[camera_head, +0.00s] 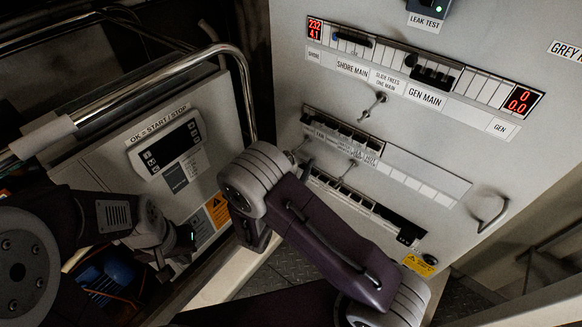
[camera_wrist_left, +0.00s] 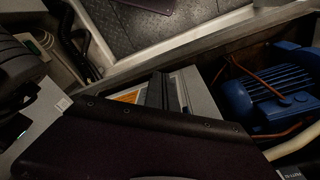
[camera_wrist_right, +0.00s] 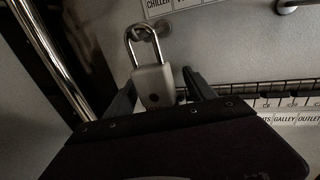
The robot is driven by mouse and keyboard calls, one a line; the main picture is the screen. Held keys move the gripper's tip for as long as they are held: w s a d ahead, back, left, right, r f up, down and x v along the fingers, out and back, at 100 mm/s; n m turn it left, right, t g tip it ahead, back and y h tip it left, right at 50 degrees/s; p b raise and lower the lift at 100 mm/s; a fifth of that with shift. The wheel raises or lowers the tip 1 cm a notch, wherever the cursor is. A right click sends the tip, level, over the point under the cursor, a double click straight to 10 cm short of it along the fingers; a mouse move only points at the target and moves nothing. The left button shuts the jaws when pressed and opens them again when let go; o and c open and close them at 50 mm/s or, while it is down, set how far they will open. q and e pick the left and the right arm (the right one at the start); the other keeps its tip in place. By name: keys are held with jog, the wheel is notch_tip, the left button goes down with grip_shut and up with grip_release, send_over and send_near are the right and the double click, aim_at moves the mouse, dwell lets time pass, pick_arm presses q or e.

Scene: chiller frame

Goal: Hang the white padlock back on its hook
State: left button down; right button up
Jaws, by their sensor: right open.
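In the right wrist view a pale grey-white padlock (camera_wrist_right: 153,88) stands upright with its metal shackle up. The top of the shackle is at a small round hook (camera_wrist_right: 143,32) on the panel. It looks looped over the hook, but I cannot be sure. My right gripper (camera_wrist_right: 160,80) is open, with one finger on each side of the padlock body and gaps showing. In the head view my right arm hides most of this gripper and the padlock. My left gripper (camera_wrist_left: 163,92) has its fingers close together, empty, low by the left cabinet.
The breaker panel (camera_head: 455,190) has switch rows, several metal pegs and a handle (camera_head: 491,212). A control cabinet (camera_head: 120,110) and a bent metal rail (camera_head: 160,75) stand at left. A blue motor (camera_wrist_left: 270,90) is low beside my left gripper.

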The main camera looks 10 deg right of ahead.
grip_shut()
pick_arm(q)
jog(key=shift+r, duration=0.1)
pick_arm(e)
jog(key=shift+r, duration=0.1)
